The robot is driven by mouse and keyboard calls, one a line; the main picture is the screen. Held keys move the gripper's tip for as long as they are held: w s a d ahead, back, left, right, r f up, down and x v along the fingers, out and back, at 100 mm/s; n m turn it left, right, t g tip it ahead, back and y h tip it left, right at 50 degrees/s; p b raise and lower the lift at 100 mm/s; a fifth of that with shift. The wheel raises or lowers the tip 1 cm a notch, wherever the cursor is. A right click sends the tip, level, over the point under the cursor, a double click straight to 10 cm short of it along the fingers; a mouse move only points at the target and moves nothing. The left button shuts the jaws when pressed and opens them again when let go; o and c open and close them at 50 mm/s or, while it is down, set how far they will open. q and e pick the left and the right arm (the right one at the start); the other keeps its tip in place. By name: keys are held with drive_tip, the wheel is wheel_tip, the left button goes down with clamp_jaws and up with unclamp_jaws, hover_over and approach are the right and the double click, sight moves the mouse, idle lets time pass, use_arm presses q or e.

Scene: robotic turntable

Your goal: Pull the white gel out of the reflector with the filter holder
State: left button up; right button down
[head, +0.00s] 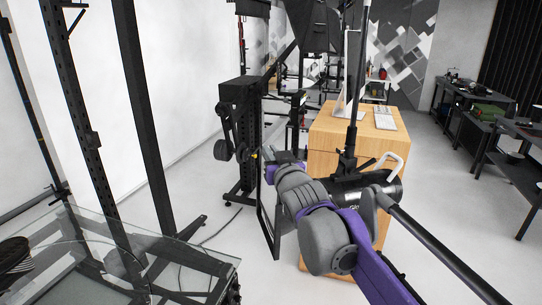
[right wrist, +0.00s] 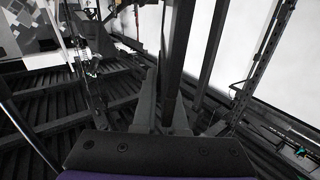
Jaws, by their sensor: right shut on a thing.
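My right gripper (head: 262,158) is out in front of the wooden cabinet, at the end of my grey and purple arm. It is shut on a thin dark frame, which looks like the filter holder (head: 269,238) and hangs below the fingers. Its inside looks pale; I cannot tell white gel from floor behind it. In the right wrist view the fingers (right wrist: 162,122) close around a dark bar. A black studio light with its reflector (head: 385,190) is at the cabinet's front, partly hidden by my arm and apart from the gripper. My left gripper is out of view.
A black column with a motor unit (head: 238,130) stands just left of the gripper. A glass turntable (head: 75,255) is at lower left. Dark benches (head: 485,150) are at right. Open floor lies between.

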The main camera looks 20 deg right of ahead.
wheel_tip(320, 180, up, 15)
drive_tip(key=shift+d+p, duration=0.25)
drive_tip(key=shift+p, duration=0.15)
idle(2.8)
idle(0.3)
